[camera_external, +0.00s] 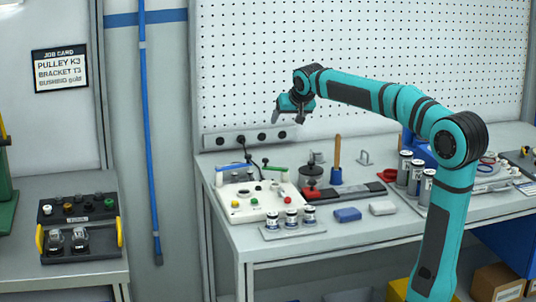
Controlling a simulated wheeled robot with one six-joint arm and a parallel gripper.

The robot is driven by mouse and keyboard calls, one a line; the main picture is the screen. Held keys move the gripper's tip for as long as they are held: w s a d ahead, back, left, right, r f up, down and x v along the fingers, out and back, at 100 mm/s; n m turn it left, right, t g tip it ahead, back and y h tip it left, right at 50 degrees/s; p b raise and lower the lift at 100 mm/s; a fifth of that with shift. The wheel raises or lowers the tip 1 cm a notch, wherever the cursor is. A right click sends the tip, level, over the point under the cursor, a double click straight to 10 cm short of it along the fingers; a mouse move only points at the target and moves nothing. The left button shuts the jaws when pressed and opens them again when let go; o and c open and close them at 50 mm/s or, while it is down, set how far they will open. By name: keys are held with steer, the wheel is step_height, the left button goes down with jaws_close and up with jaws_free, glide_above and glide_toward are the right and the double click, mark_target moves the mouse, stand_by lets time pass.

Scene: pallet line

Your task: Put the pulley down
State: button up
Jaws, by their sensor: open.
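My gripper (287,118) is open and hangs in the air above the back left part of the workbench (345,235), in front of the pegboard. I see nothing between its fingers.
A white panel with coloured buttons (255,203) and several small jars (290,218) fill the bench's left front. A wooden-handled tool (336,160) stands upright behind. Silver cylinders (415,178) stand to the right.

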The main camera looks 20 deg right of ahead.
steer(key=s+d+r+t, duration=0.1)
steer(key=s+d+t, duration=0.2)
steer(key=s+d, duration=0.3)
steer(key=s+d+t+h, duration=0.1)
steer(key=s+d+t, duration=0.2)
steer(key=s+d, duration=0.4)
steer(key=s+d+r+t, duration=0.1)
steer(key=s+d+t, duration=0.2)
steer(key=s, duration=1.3)
steer(key=d, duration=0.3)
steer(key=shift+s+d+r+t+h, duration=0.3)
steer(key=shift+s+r, duration=0.05)
steer(key=shift+s, duration=0.05)
steer(key=shift+o, duration=0.4)
